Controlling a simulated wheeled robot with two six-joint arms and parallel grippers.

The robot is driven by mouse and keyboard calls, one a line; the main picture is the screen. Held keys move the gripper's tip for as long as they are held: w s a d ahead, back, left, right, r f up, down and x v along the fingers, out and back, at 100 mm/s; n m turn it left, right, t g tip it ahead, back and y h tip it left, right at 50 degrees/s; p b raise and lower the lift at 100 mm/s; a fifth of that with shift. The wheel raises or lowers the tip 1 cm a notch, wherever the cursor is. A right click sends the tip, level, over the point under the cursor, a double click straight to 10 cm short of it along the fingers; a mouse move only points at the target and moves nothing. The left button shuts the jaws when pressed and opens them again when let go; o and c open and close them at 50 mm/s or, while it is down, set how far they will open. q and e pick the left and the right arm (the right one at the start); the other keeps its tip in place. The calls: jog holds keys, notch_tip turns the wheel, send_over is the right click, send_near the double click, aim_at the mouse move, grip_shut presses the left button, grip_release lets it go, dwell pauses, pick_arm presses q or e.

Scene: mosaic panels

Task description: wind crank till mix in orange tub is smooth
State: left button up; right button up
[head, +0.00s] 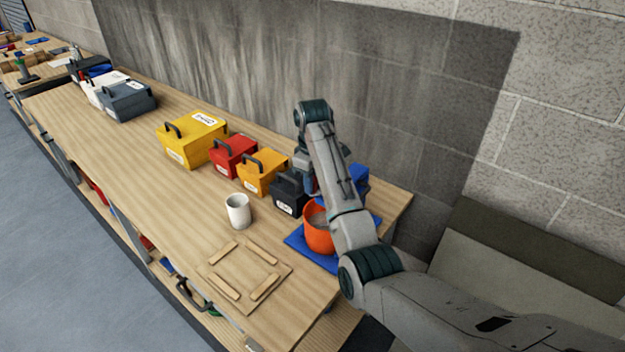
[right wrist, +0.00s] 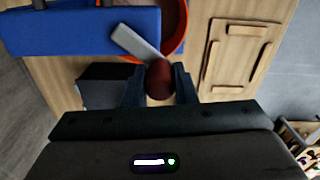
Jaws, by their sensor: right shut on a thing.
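The orange tub (head: 319,238) stands on a blue base (head: 298,239) near the right end of the bench. Greyish mix (head: 318,219) shows inside it; its texture is too small to judge. In the right wrist view the tub's orange rim (right wrist: 181,41) is partly hidden by a blue block (right wrist: 80,32) of the mixer and the grey crank arm (right wrist: 136,43). My right gripper (right wrist: 159,88) is shut on the crank's dark red knob (right wrist: 160,76), a finger on each side. In the head view my right arm hides part of the mixer. My left gripper is not in view.
A white cup (head: 238,211) stands left of the tub. A wooden board with strips (head: 243,274) lies in front. Black (head: 288,193), orange (head: 262,173), red (head: 233,156) and yellow (head: 192,141) toolboxes line the back. A stained block wall stands behind the bench.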

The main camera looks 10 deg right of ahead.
dwell(0.4)
jog(key=o, duration=1)
jog(key=shift+c, duration=0.2)
jog(key=shift+o, duration=0.2)
